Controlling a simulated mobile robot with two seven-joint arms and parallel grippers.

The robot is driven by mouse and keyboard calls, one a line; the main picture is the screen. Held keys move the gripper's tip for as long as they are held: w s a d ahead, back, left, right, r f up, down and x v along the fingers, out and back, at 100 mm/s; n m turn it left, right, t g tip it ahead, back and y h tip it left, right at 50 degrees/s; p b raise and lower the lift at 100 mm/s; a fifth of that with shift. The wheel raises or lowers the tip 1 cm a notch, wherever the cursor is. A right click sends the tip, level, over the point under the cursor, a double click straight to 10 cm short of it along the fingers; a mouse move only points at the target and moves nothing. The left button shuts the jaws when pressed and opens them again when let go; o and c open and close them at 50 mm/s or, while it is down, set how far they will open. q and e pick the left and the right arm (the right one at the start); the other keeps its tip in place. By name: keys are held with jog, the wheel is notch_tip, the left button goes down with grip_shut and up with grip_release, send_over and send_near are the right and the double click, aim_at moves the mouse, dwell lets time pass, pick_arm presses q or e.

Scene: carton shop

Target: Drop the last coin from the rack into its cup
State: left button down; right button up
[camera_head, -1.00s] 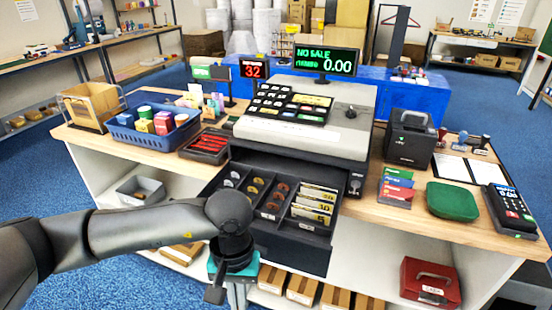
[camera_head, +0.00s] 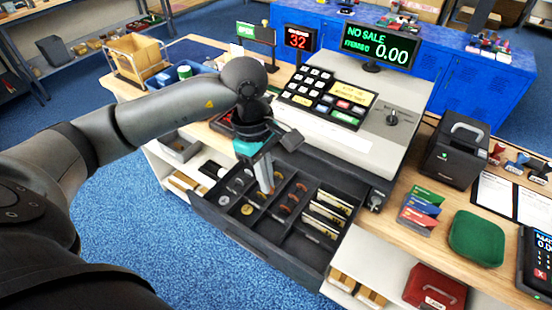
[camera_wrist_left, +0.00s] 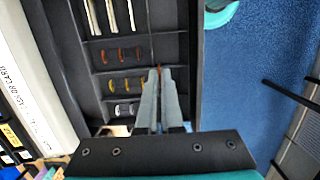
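My left gripper (camera_head: 268,190) is above the open cash drawer (camera_head: 290,255), pointing down. In the left wrist view its fingers (camera_wrist_left: 163,72) are nearly together, with a thin reddish-brown sliver between the tips, apparently a coin (camera_wrist_left: 158,68) seen edge-on. The drawer has cups of silver coins (camera_head: 237,184), gold coins (camera_head: 250,207) and copper coins (camera_head: 290,199). The wrist view shows the fingertips over the front part of the drawer, near the gold and copper rows. The dark red rack (camera_head: 222,122) is mostly hidden behind my left arm. My right gripper is out of view.
Banknotes (camera_head: 328,215) fill the drawer's right section. The register (camera_head: 375,130) stands behind the drawer. A blue basket (camera_head: 183,78) is at the left, partly hidden.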

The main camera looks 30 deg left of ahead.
pick_arm(q)
jog(key=f+b, duration=0.1)
jog(key=f, duration=0.2)
jog(key=f+b, duration=0.2)
jog(key=f, duration=0.1)
jog(key=shift+s, duration=0.2)
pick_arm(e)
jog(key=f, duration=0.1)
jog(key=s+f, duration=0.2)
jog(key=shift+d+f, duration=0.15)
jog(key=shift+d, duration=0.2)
pick_arm(q)
jog(key=shift+r, duration=0.1)
jog(key=c, duration=1)
grip_release()
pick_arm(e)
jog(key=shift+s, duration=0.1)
pick_arm(q)
notch_tip(320, 180, up, 15)
jog(key=a, duration=0.2)
jog(key=shift+a+b, duration=0.15)
jog(key=shift+b, duration=0.15)
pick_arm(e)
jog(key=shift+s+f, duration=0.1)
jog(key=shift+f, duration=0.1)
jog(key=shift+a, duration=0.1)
